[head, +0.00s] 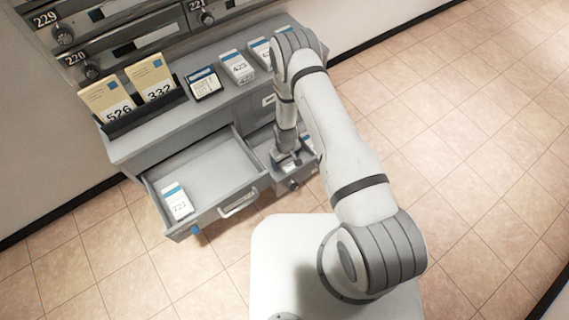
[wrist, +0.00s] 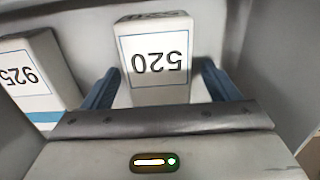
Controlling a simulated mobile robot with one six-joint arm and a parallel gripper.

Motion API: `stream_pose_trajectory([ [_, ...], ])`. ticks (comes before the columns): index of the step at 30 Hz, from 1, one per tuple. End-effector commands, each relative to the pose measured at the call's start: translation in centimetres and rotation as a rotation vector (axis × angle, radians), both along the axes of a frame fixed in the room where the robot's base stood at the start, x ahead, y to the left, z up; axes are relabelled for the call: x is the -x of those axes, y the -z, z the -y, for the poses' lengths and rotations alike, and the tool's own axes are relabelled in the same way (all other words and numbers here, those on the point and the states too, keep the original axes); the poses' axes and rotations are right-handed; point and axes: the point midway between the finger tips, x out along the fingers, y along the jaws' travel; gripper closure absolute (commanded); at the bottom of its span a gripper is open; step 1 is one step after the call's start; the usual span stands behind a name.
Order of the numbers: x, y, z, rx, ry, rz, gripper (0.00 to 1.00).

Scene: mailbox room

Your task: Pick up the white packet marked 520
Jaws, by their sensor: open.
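The white packet marked 520 (wrist: 155,62) stands in the middle of the wrist view, its number upside down there. My gripper (wrist: 160,92) is open, with one blue finger on each side of the packet's lower part. I cannot tell whether the fingers touch it. In the head view my gripper (head: 288,158) reaches down into the right open drawer (head: 262,150), and my arm hides most of what lies in it.
A packet marked 925 (wrist: 30,75) stands left of the 520 packet. Grey drawer walls are close around. The left drawer (head: 205,172) is open with a packet marked 721 (head: 177,202). Envelopes marked 526 (head: 108,96) and 332 (head: 152,77) and several packets stand on the cabinet top.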

Motion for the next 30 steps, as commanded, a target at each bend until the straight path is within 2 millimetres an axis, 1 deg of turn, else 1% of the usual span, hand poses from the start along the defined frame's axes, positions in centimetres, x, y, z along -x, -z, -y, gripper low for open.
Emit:
stream_pose_trajectory([
  [6, -0.03, -0.02, -0.02, -0.001, 0.0, 0.001, 0.19],
  [24, -0.02, -0.04, -0.03, 0.0, 0.0, 0.0, 0.68],
  [25, -0.03, -0.05, -0.02, 0.0, 0.0, 0.0, 0.7],
  [30, -0.03, -0.07, -0.02, 0.0, 0.0, 0.0, 0.7],
])
